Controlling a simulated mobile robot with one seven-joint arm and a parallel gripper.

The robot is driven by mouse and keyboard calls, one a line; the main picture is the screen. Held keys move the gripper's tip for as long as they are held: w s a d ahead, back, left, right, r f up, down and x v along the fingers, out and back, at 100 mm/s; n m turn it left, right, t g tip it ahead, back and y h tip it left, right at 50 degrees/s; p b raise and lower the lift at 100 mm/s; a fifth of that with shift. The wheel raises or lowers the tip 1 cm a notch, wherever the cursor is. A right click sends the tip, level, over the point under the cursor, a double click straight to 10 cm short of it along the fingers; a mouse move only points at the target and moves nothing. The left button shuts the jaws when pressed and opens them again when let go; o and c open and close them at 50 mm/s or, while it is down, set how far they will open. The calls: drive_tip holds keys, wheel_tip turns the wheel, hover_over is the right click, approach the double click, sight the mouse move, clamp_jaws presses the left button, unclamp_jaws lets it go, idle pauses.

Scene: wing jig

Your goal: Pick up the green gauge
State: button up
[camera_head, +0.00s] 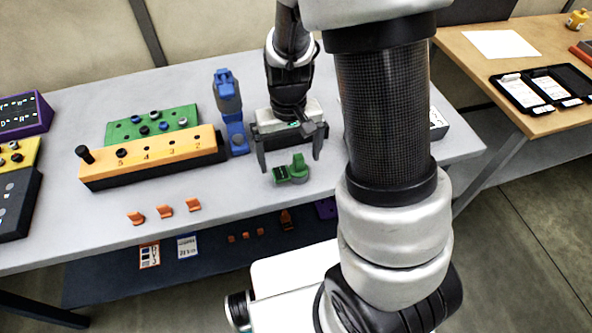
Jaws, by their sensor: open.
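The green gauge (291,170) is a small green piece with an upright part at its right end. It sits on the grey table near the front edge, in the middle of the view. My gripper (289,160) is open, with its two dark fingers pointing down on the left and right of the gauge in the picture. The fingers look apart from the gauge, with nothing held between them. I cannot tell the exact height of the fingertips above the table.
A blue upright tool (236,132) stands close left of my gripper. An orange numbered block (150,160) and a green block (125,131) lie further left. Several small orange pieces (165,211) lie near the front edge. A wooden table (480,50) stands at the right.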

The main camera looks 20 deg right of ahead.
sight(291, 170)
drive_tip(key=shift+s+f, duration=0.1)
drive_tip(key=shift+f, duration=1.3)
drive_tip(key=c, duration=1.6)
drive_tip(key=shift+r, duration=0.15)
wheel_tip(291, 170, up, 10)
drive_tip(key=p, duration=0.1)
